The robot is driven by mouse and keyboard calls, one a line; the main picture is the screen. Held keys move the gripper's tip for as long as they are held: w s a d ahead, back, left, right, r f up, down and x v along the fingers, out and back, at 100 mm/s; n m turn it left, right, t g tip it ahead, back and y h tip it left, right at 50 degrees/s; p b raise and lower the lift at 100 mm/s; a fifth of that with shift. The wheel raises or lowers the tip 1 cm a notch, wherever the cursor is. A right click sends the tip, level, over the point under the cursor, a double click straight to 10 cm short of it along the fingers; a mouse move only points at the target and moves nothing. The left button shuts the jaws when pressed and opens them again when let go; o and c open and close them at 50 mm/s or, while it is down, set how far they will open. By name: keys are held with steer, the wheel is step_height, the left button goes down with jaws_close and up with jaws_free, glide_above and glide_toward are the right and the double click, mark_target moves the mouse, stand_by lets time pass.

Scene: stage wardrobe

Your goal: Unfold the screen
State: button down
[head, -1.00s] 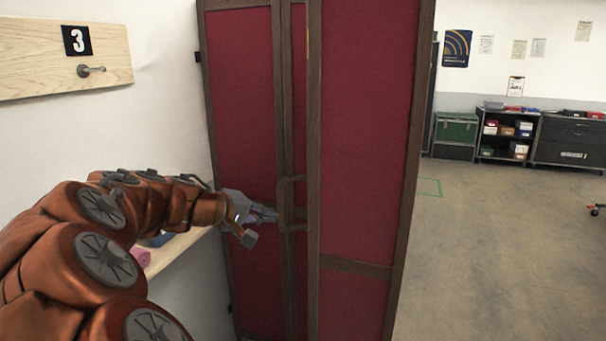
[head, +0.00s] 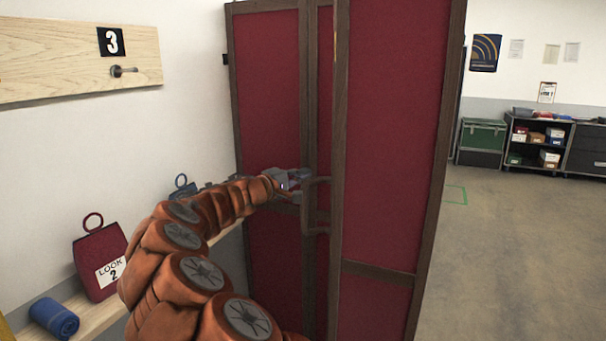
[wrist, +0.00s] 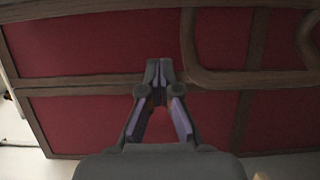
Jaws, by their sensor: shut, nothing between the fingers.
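The folding screen (head: 395,130) stands upright, with red cloth panels in dark brown wooden frames. Contact cannot be told.
A low shelf (head: 95,322) at left holds a red bag (head: 100,262) and a blue roll (head: 54,318). A hook board (head: 60,60) is above. Open floor (head: 520,250) lies right of the screen, with a green floor mark (head: 456,194). Cabinets (head: 535,140) stand far back.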

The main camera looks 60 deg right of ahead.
mark_target(318, 178)
steer(key=p+x, duration=0.1)
steer(key=x, duration=0.5)
steer(key=shift+s+d+p, duration=0.1)
steer(key=shift+p, duration=0.3)
steer(key=s+a, duration=0.1)
steer(key=s+a+p, duration=0.1)
steer(key=s, duration=0.1)
steer(key=shift+s+a, duration=0.1)
steer(key=shift+a, duration=0.05)
steer(key=shift+s+f, duration=0.1)
